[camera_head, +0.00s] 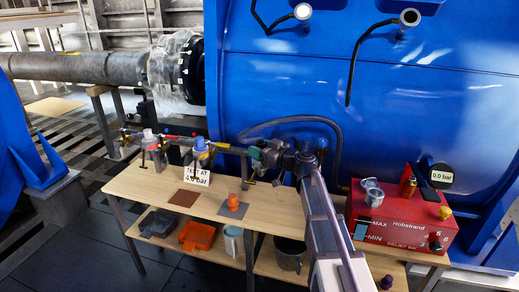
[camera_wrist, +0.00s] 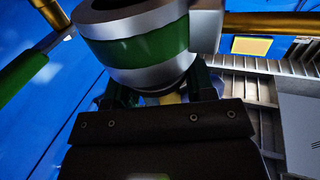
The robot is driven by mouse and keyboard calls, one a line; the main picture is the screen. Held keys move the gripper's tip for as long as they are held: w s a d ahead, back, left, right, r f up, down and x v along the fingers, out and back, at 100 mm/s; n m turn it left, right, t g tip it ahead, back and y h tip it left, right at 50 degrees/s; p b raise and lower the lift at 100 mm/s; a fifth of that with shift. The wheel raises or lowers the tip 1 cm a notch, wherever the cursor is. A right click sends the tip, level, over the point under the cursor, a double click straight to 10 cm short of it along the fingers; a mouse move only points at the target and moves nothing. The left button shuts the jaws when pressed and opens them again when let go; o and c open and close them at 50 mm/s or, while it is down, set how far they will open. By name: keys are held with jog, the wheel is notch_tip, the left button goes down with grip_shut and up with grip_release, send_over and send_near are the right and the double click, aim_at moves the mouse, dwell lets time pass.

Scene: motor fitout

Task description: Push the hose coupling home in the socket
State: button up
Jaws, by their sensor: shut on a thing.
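My gripper (camera_head: 268,156) is at the right end of the pipework above the wooden bench. In the wrist view my gripper (camera_wrist: 163,92) is shut on the hose coupling (camera_wrist: 140,48), a silver, round body with a green band. The coupling shows only as a small greenish patch in the head view (camera_head: 256,152). A black hose (camera_head: 290,120) arches from near there over my wrist and down to the right. I cannot make out the socket, or how deep the coupling sits. Brass pipe (camera_wrist: 268,22) shows beside the coupling in the wrist view.
The bench (camera_head: 125,180) carries a "TEST AT 4.0 bar" card (camera_head: 196,174), an orange part on a grey mat (camera_head: 233,209) and a brown mat (camera_head: 184,198). A red pump box (camera_head: 385,222) with a gauge (camera_head: 441,176) reading 0.0 bar stands right. The blue casing (camera_head: 300,80) rises behind.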

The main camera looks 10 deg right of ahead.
jog(key=shift+f+b, duration=0.5)
jog(key=shift+f, duration=0.1)
jog(key=o, duration=1)
jog(key=shift+s, duration=0.1)
jog(key=v, duration=1)
jog(key=shift+s+d, duration=0.25)
jog(key=shift+d, duration=0.05)
